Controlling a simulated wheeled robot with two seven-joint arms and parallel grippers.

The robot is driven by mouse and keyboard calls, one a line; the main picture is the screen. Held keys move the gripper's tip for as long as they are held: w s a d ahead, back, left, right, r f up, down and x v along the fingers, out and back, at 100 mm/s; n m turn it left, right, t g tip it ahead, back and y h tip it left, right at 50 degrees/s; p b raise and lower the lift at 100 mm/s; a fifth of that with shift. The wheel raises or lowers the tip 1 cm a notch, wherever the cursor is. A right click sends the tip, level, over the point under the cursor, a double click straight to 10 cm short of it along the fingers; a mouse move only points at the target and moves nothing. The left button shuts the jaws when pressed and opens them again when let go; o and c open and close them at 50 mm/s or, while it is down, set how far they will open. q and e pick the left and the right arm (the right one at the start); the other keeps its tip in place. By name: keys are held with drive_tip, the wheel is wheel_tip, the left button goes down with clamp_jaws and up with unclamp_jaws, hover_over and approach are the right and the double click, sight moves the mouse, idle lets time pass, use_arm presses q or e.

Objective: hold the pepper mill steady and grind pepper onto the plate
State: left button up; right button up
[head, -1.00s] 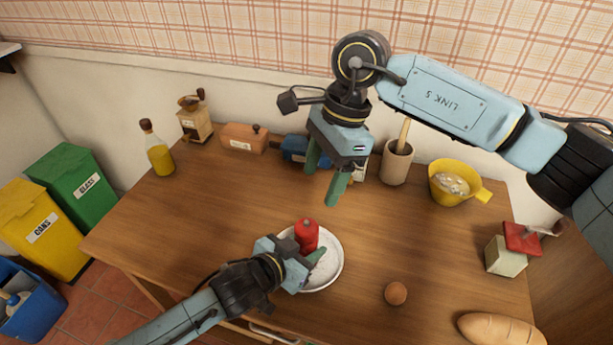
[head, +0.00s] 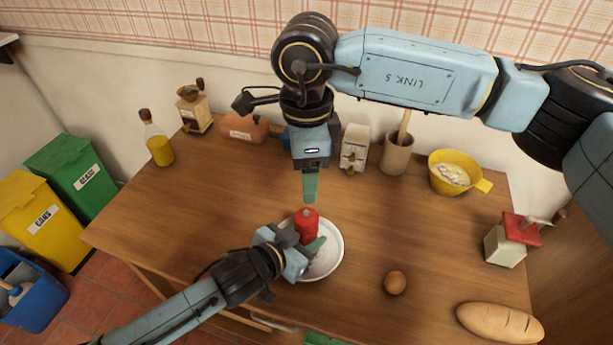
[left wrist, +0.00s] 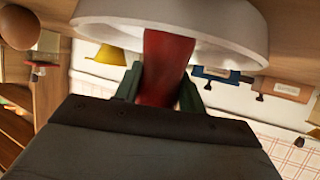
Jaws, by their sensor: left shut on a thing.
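The red pepper mill (head: 307,220) stands upright at the white plate (head: 335,262), over its left part. My left gripper (head: 309,241) is shut on the mill from the front left. In the left wrist view, the red mill (left wrist: 165,68) sits between two green fingers, with the plate rim (left wrist: 180,22) close by. The mill's lower end is partly hidden by the gripper in the head view. My right gripper (head: 310,190) points down just above the mill's top. It shows edge-on with one finger visible, so its opening cannot be judged.
A brown egg (head: 395,282) and a bread loaf (head: 500,323) lie to the right. A yellow bowl (head: 470,184), a utensil pot (head: 397,157), an oil bottle (head: 158,145) and a grinder (head: 195,110) stand toward the back. The table (head: 215,210) left of the plate is clear.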

use_arm(q)
drive_tip(key=o, duration=1.1)
drive_tip(key=shift+o, duration=0.2)
drive_tip(key=v, duration=1.2)
drive_tip(key=shift+s, duration=0.1)
